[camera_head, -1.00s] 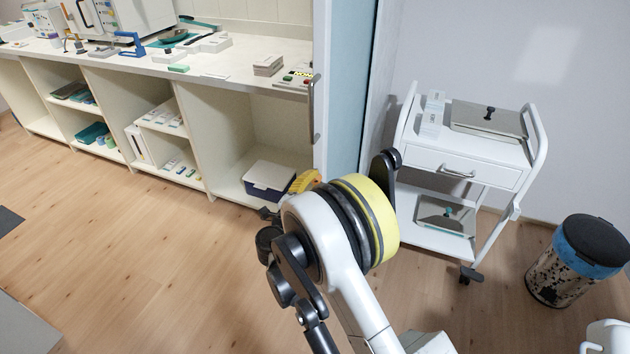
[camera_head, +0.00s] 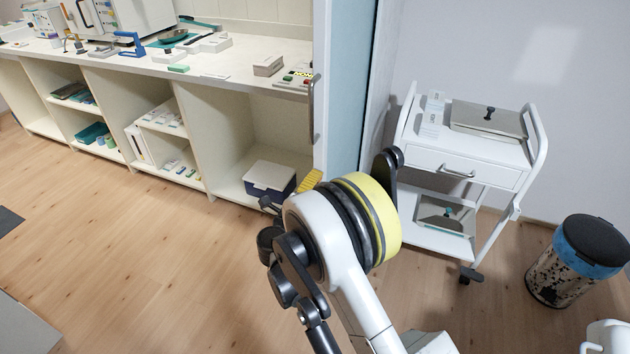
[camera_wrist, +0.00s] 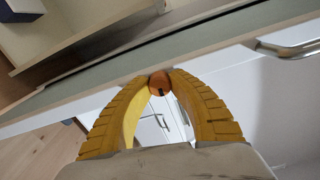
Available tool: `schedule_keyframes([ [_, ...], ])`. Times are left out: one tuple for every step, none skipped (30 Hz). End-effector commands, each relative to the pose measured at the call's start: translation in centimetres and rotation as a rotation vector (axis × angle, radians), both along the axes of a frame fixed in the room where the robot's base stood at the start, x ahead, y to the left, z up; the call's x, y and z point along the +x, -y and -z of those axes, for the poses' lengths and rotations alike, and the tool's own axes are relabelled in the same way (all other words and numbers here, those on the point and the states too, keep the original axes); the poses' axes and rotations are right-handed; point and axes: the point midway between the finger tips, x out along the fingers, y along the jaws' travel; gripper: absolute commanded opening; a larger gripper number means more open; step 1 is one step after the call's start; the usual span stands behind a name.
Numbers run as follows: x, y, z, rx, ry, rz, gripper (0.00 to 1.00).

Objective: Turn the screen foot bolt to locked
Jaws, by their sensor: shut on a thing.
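The bolt shows in the wrist view as a small round orange knob (camera_wrist: 159,83) with a dark mark on its face. It sits by the lower edge of a pale panel, which I take to be the screen (camera_wrist: 235,75). My gripper's (camera_wrist: 160,76) two yellow ribbed fingers close on the knob from both sides. In the head view, the screen is the tall light-blue panel (camera_head: 343,85) with a vertical metal handle (camera_head: 311,110). My gripper's yellow finger (camera_head: 309,181) shows partly there, low beside the screen; my arm hides the knob.
A white counter (camera_head: 220,70) with open shelves stands at the left. A dark blue box with a white lid (camera_head: 270,180) lies close to my gripper. A white trolley (camera_head: 465,165) and a bin (camera_head: 575,262) stand at the right. The wooden floor at the left is mostly clear.

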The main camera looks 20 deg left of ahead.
Motion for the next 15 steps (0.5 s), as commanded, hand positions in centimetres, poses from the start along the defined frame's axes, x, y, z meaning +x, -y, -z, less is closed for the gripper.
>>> schedule_keyframes([
  [0.02, -0.07, -0.07, 0.002, 0.001, -0.002, 0.00],
  [0.02, -0.08, -0.07, 0.003, 0.002, -0.002, 0.00],
  [0.02, -0.08, -0.07, 0.004, 0.002, -0.002, 0.00],
  [0.02, -0.08, -0.07, 0.004, 0.002, -0.002, 0.00],
  [0.02, -0.08, -0.07, 0.004, 0.002, -0.002, 0.00],
  [0.02, -0.08, -0.07, 0.004, 0.002, -0.002, 0.00],
  [0.02, -0.08, -0.07, 0.003, 0.002, -0.002, 0.00],
  [0.02, -0.09, -0.08, 0.003, 0.002, -0.002, 0.00],
  [0.02, -0.09, -0.08, 0.003, 0.002, -0.002, 0.00],
  [0.02, -0.09, -0.08, 0.003, 0.002, -0.002, 0.00],
  [0.01, -0.09, -0.08, 0.003, 0.002, -0.002, 0.00],
  [0.01, -0.09, -0.08, 0.003, 0.002, -0.002, 0.32],
  [0.01, -0.09, -0.08, 0.003, 0.002, -0.002, 0.41],
  [0.01, -0.08, -0.07, 0.003, 0.002, -0.002, 0.48],
  [0.01, -0.07, -0.06, 0.003, 0.002, -0.002, 0.48],
])
